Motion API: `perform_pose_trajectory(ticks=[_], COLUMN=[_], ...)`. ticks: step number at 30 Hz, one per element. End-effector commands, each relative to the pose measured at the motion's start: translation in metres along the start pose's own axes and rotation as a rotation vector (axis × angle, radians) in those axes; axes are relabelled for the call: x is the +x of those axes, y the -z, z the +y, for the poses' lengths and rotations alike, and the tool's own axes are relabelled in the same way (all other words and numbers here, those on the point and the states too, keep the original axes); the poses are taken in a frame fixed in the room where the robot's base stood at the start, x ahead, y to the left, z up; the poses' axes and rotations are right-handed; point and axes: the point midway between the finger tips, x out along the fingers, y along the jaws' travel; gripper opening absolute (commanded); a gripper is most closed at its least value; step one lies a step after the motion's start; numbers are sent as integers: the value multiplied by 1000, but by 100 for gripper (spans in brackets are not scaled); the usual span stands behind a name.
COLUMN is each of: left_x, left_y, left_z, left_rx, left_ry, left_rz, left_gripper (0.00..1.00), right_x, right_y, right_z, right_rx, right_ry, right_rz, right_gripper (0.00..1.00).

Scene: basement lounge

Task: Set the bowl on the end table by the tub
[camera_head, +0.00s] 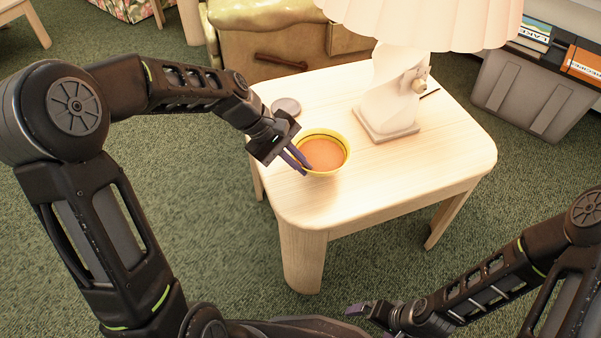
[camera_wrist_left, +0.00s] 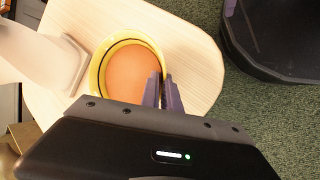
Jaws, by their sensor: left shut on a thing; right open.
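A yellow bowl (camera_head: 342,142) with a dark line near its rim and an orange inside is at the left part of the light wooden end table (camera_head: 420,185). My left gripper (camera_head: 298,160) is shut on the near-left rim of the bowl. In the left wrist view the bowl (camera_wrist_left: 98,72) is over the tabletop (camera_wrist_left: 190,50), with the fingers (camera_wrist_left: 163,92) at its rim. I cannot tell whether the bowl's base touches the table. My right gripper (camera_head: 362,311) is open and empty, low at the bottom of the head view, away from the table.
A lamp (camera_head: 395,90) with a pale shade stands on the table behind the bowl. A small grey disc (camera_head: 286,106) lies left of it.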

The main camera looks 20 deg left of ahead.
Motion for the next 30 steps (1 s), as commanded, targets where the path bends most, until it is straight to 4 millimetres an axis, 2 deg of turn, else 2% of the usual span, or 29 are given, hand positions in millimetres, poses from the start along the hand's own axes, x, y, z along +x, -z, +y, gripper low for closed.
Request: perform_pose_trajectory(ticks=[3,6,18,19,26,30], left_x=[20,28,31,30,30,30], left_y=[9,12,13,13,13,13], left_z=[-11,-14,-16,-16,-16,-16], left_rx=[-2,0,1,1,1,0], left_ry=[0,-1,-1,0,0,0], left_rz=[-1,1,1,1,1,1], left_gripper=[0,0,0,8,27,27], right_x=[10,12,12,12,11,12], right_y=[2,4,4,4,4,4], right_z=[6,7,8,8,7,7], right_rx=[4,5,6,6,6,6], right_ry=[-3,-4,-5,-5,-4,-4], right_rz=[6,9,10,10,9,9], right_gripper=[99,99,99,99,99,99])
